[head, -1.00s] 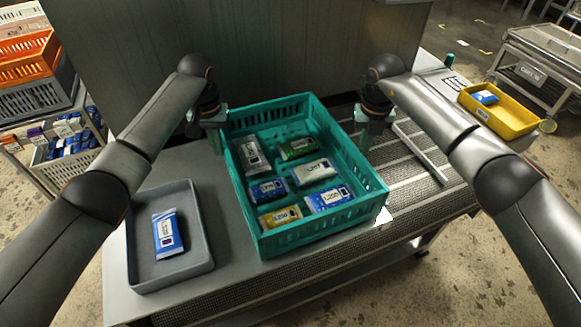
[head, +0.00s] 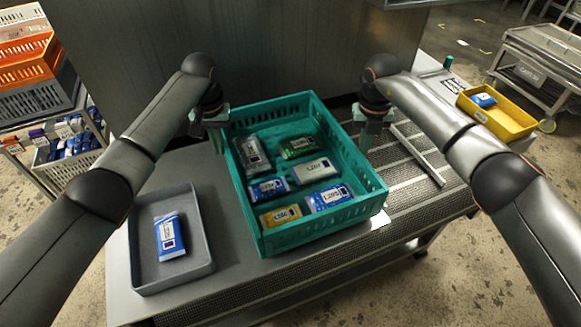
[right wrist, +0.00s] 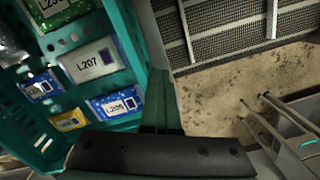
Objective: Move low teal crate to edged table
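The low teal crate (head: 312,228) is in the middle of the head view, holding several labelled packets. It is over a grey worktop (head: 120,270) beside a mesh strip; whether it touches the surface is unclear. My left gripper (head: 217,143) is at the crate's left wall and my right gripper (head: 366,138) at its right wall, fingers down outside. In the right wrist view, my right fingers (right wrist: 162,102) are together beside the crate wall (right wrist: 124,30), with nothing seen between them. My left fingers also look together. The edged table cannot be identified for certain.
A grey tray (head: 203,250) with one blue packet lies left of the crate. A yellow tray (head: 513,117) is at the right. A metal cart (head: 545,60) stands behind it. Stacked crates (head: 28,62) fill the far left. A dark panel (head: 260,45) rises behind the crate.

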